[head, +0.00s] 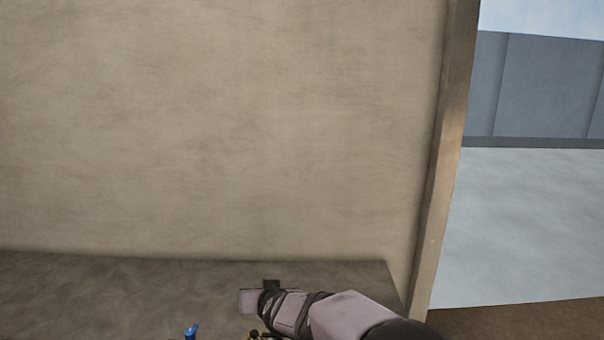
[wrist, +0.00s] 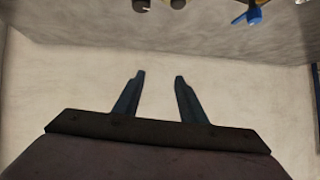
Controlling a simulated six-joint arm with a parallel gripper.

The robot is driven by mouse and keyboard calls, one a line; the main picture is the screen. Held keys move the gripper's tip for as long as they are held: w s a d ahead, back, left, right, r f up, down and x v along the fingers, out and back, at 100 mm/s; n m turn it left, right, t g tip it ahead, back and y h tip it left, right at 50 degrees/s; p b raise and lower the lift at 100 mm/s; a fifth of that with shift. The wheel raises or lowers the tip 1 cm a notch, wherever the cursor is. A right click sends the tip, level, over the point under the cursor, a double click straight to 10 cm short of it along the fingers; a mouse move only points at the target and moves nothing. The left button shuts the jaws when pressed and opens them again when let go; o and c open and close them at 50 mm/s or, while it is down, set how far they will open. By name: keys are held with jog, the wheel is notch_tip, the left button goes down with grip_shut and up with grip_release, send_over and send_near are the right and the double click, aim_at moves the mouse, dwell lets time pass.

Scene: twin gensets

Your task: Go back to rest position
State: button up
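My gripper (wrist: 160,78) shows in the wrist view with its two dark fingers apart and nothing between them. The fingers stand out against a pale, plain surface. In the head view my arm reaches in from the bottom right, low in front of the wall. The fingers cannot be made out in that view.
A blue-handled part (head: 191,331) shows at the bottom edge of the head view and at the top of the wrist view (wrist: 254,14). Dark round parts (wrist: 141,5) are beside it. A beige wall (head: 220,120) ends at a post (head: 447,150); open ground lies beyond.

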jog(key=s+d+f+g+h+p, duration=0.1)
jog(key=s+d+g+p, duration=0.1)
jog(key=s+d, duration=0.6)
jog(key=s+d+f+m+g+h+p, duration=0.1)
jog(key=s+d+g, duration=0.4)
jog(key=s, duration=1)
jog(key=s+d+f+g+h+p, duration=0.1)
jog(key=s+d+f+g+p, duration=0.1)
jog(key=s+d, duration=0.9)
jog(key=shift+s+d+f+g+h+p, duration=0.3)
jog(key=shift+f+g, duration=0.3)
jog(key=shift+g, duration=0.4)
